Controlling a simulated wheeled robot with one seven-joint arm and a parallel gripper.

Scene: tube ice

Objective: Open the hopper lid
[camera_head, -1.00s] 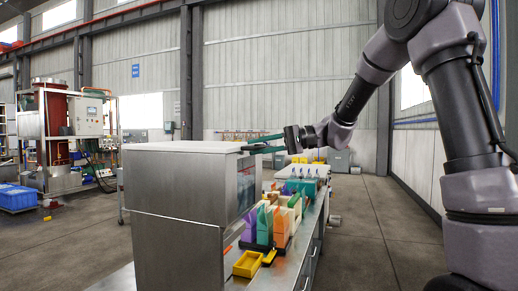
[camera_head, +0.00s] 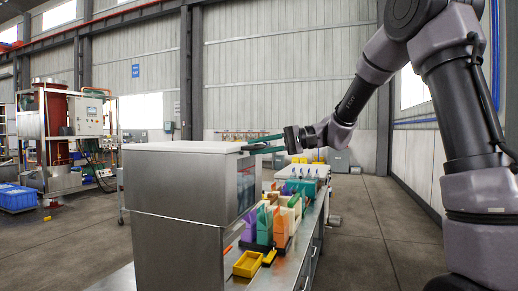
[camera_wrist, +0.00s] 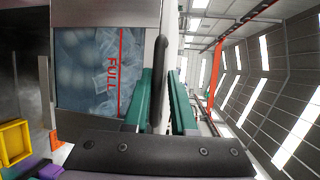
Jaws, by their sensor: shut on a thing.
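The hopper is a stainless steel box (camera_head: 180,188) at centre left in the head view, with its pale flat lid (camera_head: 185,147) lying level on top, closed. My gripper (camera_head: 256,147) is at the lid's right edge, its green fingers one above the other. In the wrist view, my gripper (camera_wrist: 165,90) has its two green fingers on either side of a dark, curved lid handle (camera_wrist: 160,60) and is shut on it. The hopper window (camera_wrist: 90,70) beside it shows ice and a red line marked "FULL". The far end of the handle bends out of the fingers.
Coloured scoops and holders (camera_head: 265,228), a yellow tray (camera_head: 248,264) and a teal rack (camera_head: 303,185) stand on the steel counter right of the hopper. The space above the lid looks clear. Open floor (camera_head: 385,225) lies to the right.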

